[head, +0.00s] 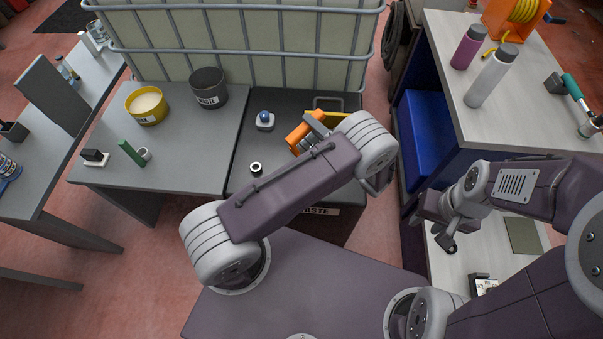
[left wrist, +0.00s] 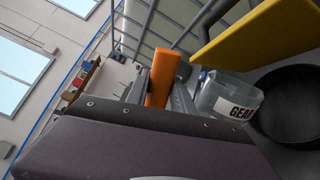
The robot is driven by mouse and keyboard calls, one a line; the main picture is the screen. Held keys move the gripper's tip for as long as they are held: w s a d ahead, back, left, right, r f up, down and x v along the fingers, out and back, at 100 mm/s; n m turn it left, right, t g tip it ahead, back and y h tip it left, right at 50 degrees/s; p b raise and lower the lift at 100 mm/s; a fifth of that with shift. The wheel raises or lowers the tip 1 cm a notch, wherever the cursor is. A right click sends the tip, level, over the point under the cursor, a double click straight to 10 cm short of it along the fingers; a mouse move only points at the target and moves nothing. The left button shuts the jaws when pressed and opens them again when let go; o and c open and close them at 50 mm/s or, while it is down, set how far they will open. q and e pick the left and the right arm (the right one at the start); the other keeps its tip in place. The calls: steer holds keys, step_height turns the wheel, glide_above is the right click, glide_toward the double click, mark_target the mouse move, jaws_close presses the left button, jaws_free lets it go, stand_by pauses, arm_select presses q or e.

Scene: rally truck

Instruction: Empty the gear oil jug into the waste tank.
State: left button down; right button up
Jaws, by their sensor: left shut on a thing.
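My left gripper (head: 308,130) is above the dark waste tank (head: 285,103), whose front label is partly covered by my arm. It is shut on an orange part, seen between the fingers in the left wrist view (left wrist: 160,85); this looks like the handle of the gear oil jug. The clear jug body (left wrist: 228,98), labelled GEAR, is just beyond the fingers, near a black round bowl-like thing (left wrist: 292,112). In the head view my arm hides most of the jug, and I cannot tell its tilt. My right gripper (head: 441,228) hangs over the right bench; its jaws are unclear.
A yellow panel (left wrist: 255,32) is close above the jug. A white cap-like item (head: 256,168) and a blue-knobbed fitting (head: 264,121) are on the tank top. A grey WASTE pot (head: 208,88) and yellow bowl (head: 146,105) stand left. A caged tank (head: 240,45) stands behind.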

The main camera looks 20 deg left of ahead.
mark_target(322, 119)
arm_select(q)
steer(key=shift+w+r, duration=0.1)
steer(key=shift+w+d+r+m, duration=0.2)
steer(key=shift+w+d+m, duration=0.15)
steer(key=shift+w+m, duration=0.2)
stand_by(1.4)
steer(key=shift+w+d+r+m, duration=0.25)
steer(key=shift+w+d+m, duration=0.1)
steer(key=shift+w+m, duration=0.3)
stand_by(1.2)
steer(key=shift+w+d+r+m, duration=0.2)
steer(key=shift+w+d+m, duration=0.1)
steer(key=shift+w+m, duration=0.15)
steer(key=shift+w+r, duration=0.1)
steer(key=shift+w, duration=0.05)
steer(key=shift+w+d, duration=0.1)
stand_by(1.2)
